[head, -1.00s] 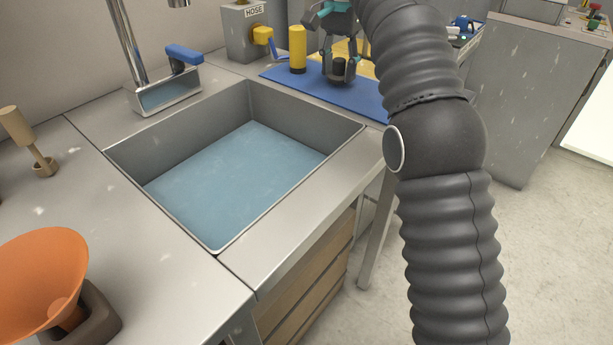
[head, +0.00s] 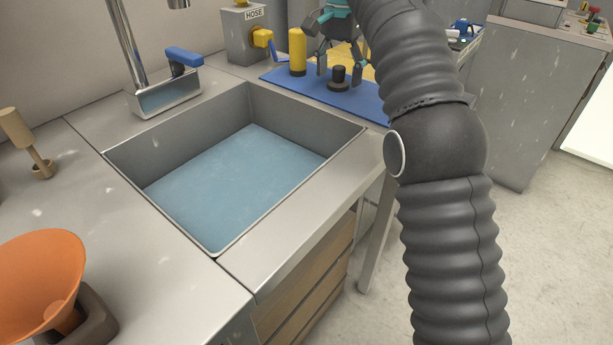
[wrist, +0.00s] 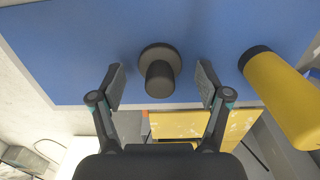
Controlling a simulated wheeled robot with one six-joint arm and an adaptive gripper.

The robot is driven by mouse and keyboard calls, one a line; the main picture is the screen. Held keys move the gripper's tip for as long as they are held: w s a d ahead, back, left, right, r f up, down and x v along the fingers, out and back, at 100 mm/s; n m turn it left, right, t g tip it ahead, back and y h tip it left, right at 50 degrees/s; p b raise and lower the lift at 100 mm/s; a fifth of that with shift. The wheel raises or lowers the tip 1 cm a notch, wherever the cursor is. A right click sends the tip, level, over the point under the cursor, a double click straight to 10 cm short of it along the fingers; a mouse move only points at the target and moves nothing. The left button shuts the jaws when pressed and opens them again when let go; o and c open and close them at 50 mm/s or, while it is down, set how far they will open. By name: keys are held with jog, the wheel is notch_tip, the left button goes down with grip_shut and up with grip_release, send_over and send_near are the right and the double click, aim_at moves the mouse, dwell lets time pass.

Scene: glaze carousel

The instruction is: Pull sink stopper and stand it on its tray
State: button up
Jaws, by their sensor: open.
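The dark sink stopper (head: 338,79) stands upright on the blue mat (head: 362,100) behind the sink, wide base down and knob up. In the wrist view the stopper (wrist: 160,72) sits between my fingertips, with a gap on each side. My gripper (head: 340,66) is open just above and around the stopper's knob, touching neither side that I can see. The sink (head: 155,160) holds bluish water, and its bottom and drain cannot be made out. A separate tray for the stopper cannot be told apart from the blue mat.
A yellow cylinder with a dark end (head: 297,50) stands on the mat left of the stopper; it is close to a finger in the wrist view (wrist: 285,95). A grey box marked HOSE (head: 240,35), a faucet (head: 165,92) and an orange funnel (head: 45,275) are around the sink.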

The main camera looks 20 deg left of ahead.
notch_tip(320, 180, up, 2)
jog(key=shift+r+p, duration=0.1)
jog(key=shift+p, duration=0.5)
jog(key=shift+s+f, duration=0.2)
jog(key=shift+s, duration=1.05)
jog(key=s, duration=1.4)
jog(key=f+b, duration=0.2)
jog(key=f, duration=0.1)
jog(key=f+b, duration=0.2)
jog(key=f, duration=0.2)
jog(key=f+b, duration=0.2)
jog(key=f, duration=0.2)
jog(key=shift+a+f, duration=0.25)
jog(key=shift+a, duration=0.05)
jog(key=shift+f+b, duration=0.65)
jog(key=shift+b, duration=0.1)
notch_tip(320, 180, up, 7)
jog(key=p, duration=0.7)
